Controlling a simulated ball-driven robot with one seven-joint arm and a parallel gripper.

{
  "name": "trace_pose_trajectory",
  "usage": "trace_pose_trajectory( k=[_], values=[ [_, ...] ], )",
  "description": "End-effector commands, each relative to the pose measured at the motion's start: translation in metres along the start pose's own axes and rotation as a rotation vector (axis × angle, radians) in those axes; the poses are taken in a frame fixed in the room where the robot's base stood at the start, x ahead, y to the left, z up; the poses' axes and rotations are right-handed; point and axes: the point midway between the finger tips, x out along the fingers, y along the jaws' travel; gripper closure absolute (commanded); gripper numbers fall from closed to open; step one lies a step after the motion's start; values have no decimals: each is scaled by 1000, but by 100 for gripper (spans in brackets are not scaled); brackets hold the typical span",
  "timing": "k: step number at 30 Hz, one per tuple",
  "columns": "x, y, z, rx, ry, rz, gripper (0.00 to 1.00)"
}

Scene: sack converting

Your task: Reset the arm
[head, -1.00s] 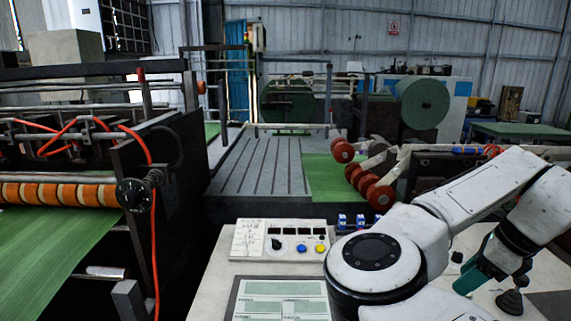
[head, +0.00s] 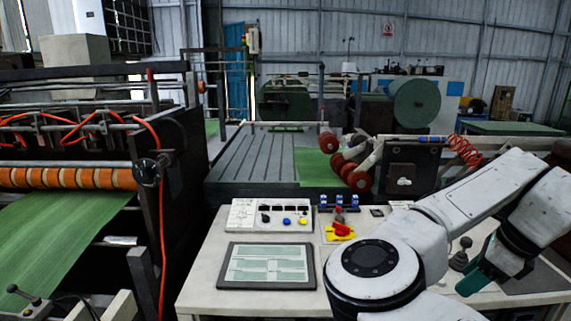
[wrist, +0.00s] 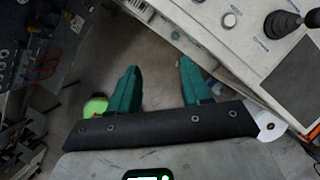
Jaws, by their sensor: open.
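My white arm is bent at the right side of the head view, over the right part of a pale desk (head: 215,275). My gripper (head: 472,282) hangs at its end with teal fingers, pointing down and left beside a black joystick (head: 459,258). In the wrist view the two teal fingers of my gripper (wrist: 160,68) stand apart with nothing between them. Grey floor (wrist: 158,50) shows beyond the fingertips.
The desk carries a control box (head: 269,216), a framed panel (head: 267,265) and a red and yellow switch (head: 340,230). A machine with an orange-banded roller (head: 70,178) and green sheet (head: 50,235) stands left. A green-yellow round thing (wrist: 95,107) is below the left finger.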

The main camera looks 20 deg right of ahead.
Motion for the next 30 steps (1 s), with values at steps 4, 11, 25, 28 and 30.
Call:
trace_pose_trajectory(
  k=[4, 11, 25, 28, 30],
  values=[
    [3, -4, -11, -28, 28, -26, 52],
    [6, -11, -33, -98, 91, -81, 52],
    [15, -27, -102, -542, 391, -242, 52],
    [21, -25, -112, -707, 471, -253, 52],
    [28, -21, -118, -830, 521, -251, 52]
  ],
)
